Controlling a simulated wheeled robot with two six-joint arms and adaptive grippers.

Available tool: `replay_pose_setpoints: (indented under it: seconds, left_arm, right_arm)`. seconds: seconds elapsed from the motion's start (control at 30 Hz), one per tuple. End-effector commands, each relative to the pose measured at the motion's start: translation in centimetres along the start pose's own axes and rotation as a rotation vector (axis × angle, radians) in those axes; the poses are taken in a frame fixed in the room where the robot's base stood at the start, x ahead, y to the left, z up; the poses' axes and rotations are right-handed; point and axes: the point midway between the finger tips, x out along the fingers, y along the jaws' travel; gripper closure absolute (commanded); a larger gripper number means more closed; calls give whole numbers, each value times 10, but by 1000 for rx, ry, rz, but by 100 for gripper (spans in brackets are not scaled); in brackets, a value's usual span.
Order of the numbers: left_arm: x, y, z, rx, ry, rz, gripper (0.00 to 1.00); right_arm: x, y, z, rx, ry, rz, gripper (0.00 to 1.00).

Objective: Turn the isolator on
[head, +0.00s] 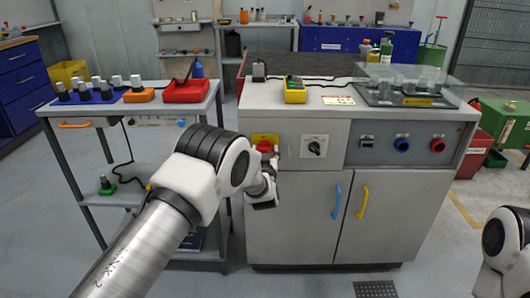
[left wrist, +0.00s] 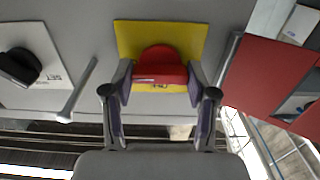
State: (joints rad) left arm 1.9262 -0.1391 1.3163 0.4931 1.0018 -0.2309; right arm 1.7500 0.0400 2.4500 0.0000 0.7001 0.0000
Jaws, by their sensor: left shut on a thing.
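The isolator is a red rotary knob (head: 265,146) on a yellow plate (head: 257,137), on the upper left of the grey cabinet's front. The knob also shows in the left wrist view (left wrist: 160,66), in front of its yellow plate (left wrist: 128,38). My left gripper (left wrist: 160,82) is shut on the red knob, one finger at each side. In the head view my left arm and wrist hide part of the gripper (head: 266,172). Some small lettering shows on the plate below the knob, too small to read. My right gripper is out of view.
A black selector knob (head: 315,147) on a white plate sits right of the isolator. Blue and red round fittings (head: 402,144) are farther right. Blue (head: 337,202) and yellow (head: 362,202) door handles are below. A trolley (head: 85,155) with parts and trays stands close at left.

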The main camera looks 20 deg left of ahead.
Motion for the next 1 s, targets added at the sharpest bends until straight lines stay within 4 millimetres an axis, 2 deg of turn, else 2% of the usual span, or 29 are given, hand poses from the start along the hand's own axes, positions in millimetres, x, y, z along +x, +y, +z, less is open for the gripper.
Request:
replay_pose_setpoints:
  seconds: [0.2,0.23,0.3,0.6,0.7,0.83,1.0]
  left_arm:
    - [0,0,0,-1,0,0,77]
    - [0,0,0,-1,0,0,39]
    - [0,0,0,-1,0,0,18]
    - [0,0,0,-1,0,0,18]
    - [-6,1,0,-1,0,1,18]
    - [-29,1,0,1,-2,2,18]
    - [-74,1,0,2,-2,2,18]
  right_arm:
    - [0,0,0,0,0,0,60]
    - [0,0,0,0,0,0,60]
    - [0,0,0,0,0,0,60]
    - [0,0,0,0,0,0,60]
    - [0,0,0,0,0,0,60]
    - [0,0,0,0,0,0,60]
    - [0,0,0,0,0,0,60]
